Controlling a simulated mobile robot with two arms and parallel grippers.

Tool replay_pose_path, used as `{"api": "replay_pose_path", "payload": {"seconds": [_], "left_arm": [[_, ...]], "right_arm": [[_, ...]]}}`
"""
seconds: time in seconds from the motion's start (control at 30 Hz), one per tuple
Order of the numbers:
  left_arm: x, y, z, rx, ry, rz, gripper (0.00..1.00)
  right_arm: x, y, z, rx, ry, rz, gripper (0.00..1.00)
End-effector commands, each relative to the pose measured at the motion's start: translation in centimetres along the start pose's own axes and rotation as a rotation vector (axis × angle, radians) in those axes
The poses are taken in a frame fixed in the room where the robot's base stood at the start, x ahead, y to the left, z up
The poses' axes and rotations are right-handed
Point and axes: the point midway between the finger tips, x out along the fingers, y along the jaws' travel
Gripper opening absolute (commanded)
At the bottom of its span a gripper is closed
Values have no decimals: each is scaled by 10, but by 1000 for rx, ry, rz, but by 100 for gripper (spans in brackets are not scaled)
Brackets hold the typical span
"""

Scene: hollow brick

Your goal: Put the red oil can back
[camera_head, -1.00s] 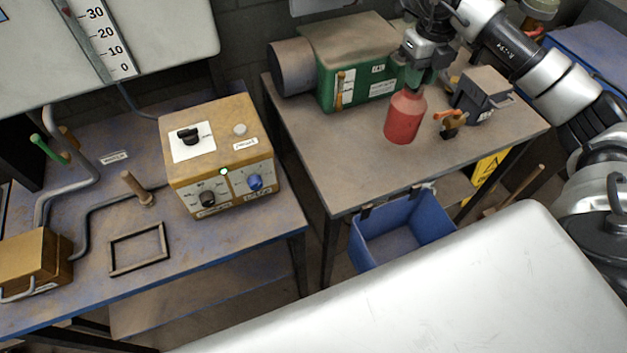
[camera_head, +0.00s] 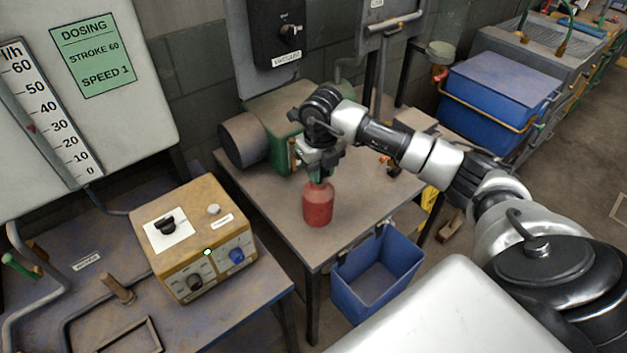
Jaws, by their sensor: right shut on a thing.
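The red oil can (camera_head: 318,205) is upright at the front left part of the right-hand table (camera_head: 270,205). My right gripper (camera_head: 319,180) is above it, pointing down, and is shut on the can's top. The can's neck is hidden by the gripper. I cannot tell whether the can's base touches the table top or hangs just above it. My left gripper is not in view.
A green machine with a grey drum (camera_head: 242,140) stands behind the can. A blue bin (camera_head: 375,280) hangs at the table's front. A yellow control box (camera_head: 195,235) sits on the left bench.

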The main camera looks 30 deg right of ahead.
Motion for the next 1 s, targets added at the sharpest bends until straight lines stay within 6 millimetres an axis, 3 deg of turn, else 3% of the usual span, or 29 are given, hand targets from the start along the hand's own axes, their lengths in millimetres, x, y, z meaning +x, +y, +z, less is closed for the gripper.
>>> {"api": "replay_pose_path", "payload": {"seconds": [0.17,0.5,0.87,0.9,1.0], "left_arm": [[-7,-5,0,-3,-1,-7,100],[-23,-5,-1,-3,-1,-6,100],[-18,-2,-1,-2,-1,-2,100],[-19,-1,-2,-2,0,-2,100],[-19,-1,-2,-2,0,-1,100]], "right_arm": [[8,14,4,1,-1,-1,0],[46,14,5,2,0,0,0],[53,14,5,1,-2,-1,0],[53,14,5,1,-1,-1,28],[52,14,5,1,-1,-1,44]]}}
